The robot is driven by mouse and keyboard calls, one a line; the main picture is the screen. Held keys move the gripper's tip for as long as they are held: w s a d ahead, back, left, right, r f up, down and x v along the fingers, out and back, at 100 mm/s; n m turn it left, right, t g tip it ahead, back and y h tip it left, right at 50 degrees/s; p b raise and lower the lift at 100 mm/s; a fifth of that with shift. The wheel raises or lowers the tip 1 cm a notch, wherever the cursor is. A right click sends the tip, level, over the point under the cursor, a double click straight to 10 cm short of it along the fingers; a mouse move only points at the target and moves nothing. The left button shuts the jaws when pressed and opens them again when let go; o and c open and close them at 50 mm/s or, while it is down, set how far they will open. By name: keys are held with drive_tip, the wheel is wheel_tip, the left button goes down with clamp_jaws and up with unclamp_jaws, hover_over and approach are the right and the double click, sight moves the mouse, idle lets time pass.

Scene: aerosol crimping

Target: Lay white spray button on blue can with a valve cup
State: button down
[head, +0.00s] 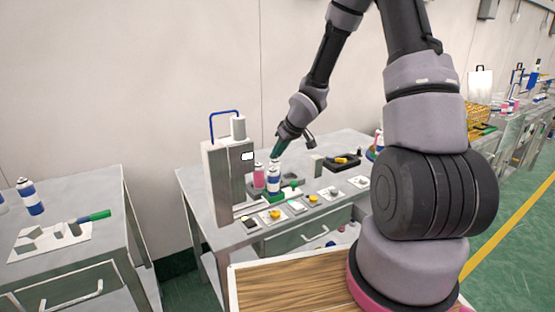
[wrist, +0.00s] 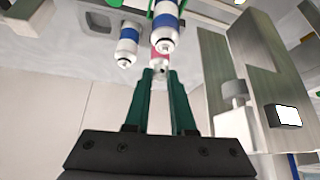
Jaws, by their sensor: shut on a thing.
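My gripper (head: 278,150) hangs above the cans beside the press, fingers pointing down. In the wrist view its green fingers (wrist: 159,76) are shut on a small whitish piece, seemingly the white spray button (wrist: 158,70); the fingers hide most of it. A blue-and-white can (head: 273,182) stands upright on the middle table, just below the fingertips. The wrist view, turned over, shows a blue-banded can (wrist: 166,24) near the fingertips and another blue-banded can (wrist: 127,43) to its left. Their small tops are visible, but I cannot tell which has the valve cup.
A pink can (head: 259,177) stands left of the blue can. A grey press (head: 216,175) with a blue handle rises close on the left. Small trays with yellow and grey parts (head: 275,215) line the table front. A black tray (head: 343,162) lies to the right.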

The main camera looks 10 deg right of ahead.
sight(271, 168)
drive_tip(key=shift+a+f, duration=0.1)
drive_tip(key=shift+a, duration=0.3)
drive_tip(key=shift+f, duration=1.4)
drive_tip(key=shift+d+f, duration=0.1)
idle(0.6)
drive_tip(key=c, duration=0.7)
unclamp_jaws()
drive_tip(key=shift+r, duration=6)
